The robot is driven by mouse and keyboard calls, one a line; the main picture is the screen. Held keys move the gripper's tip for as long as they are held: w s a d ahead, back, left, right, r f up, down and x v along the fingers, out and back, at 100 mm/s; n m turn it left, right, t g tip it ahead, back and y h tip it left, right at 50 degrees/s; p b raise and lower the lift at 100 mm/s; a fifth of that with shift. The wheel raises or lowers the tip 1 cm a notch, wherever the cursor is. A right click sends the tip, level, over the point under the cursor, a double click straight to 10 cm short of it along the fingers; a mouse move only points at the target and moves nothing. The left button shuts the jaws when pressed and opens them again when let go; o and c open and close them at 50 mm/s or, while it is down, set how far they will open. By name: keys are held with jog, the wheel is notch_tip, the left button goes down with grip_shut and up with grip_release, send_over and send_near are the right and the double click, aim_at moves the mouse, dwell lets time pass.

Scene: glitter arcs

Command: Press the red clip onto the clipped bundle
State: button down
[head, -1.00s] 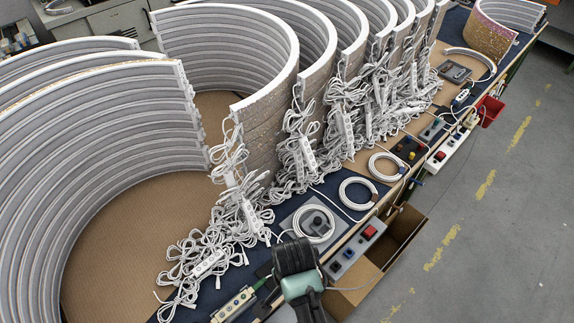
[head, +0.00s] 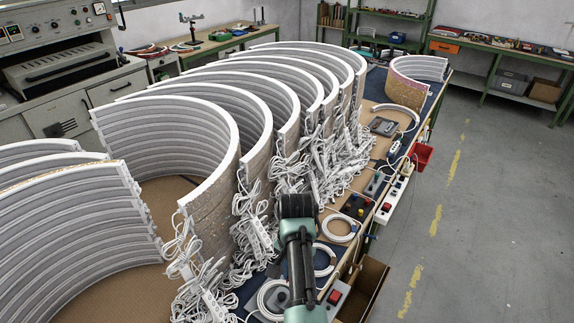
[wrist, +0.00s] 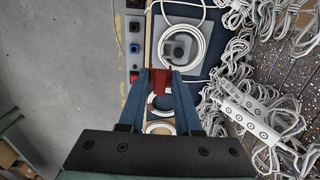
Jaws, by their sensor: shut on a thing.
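In the wrist view the two blue fingers of my gripper (wrist: 159,84) are shut on a small red clip (wrist: 160,78), which is between their tips. The gripper is above the table's front strip. A white coiled cable (wrist: 199,43) lies on a grey pad beyond the tips, and two smaller coils show between the fingers. Coils also lie along the front strip in the head view (head: 338,240). I cannot tell which cable is the clipped bundle. In the head view my dark wrist and teal arm cover the fingers and the clip.
Tall curved white panels (head: 190,130) with glittery outer faces fill the table, with tangled white cables and power strips (wrist: 250,118) hanging beside them. A switch box (head: 335,297), an open cardboard box (head: 372,285) and a red bin (head: 421,157) line the front edge. The grey floor (head: 480,230) is clear.

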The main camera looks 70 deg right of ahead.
jog(key=shift+d+r, duration=0.45)
jog(key=shift+d, duration=0.35)
jog(key=shift+r, duration=0.15)
notch_tip(320, 180, up, 8)
jog(key=p, duration=0.8)
jog(key=shift+p, duration=0.35)
jog(key=shift+f, duration=0.2)
jog(key=shift+a+f, duration=0.15)
jog(key=shift+f, duration=0.15)
jog(key=a+f+b, duration=0.3)
jog(key=a+f, duration=0.5)
jog(key=f, duration=0.1)
jog(key=s+a+f+b, duration=0.1)
jog(key=a+f+b, duration=0.3)
jog(key=a+f, duration=0.4)
jog(key=s+a+f+b, duration=0.1)
jog(key=a+f+b, duration=0.3)
jog(key=a+f, duration=0.4)
jog(key=shift+f, duration=0.8)
jog(key=shift+f+b, duration=1.85)
jog(key=shift+b, duration=0.35)
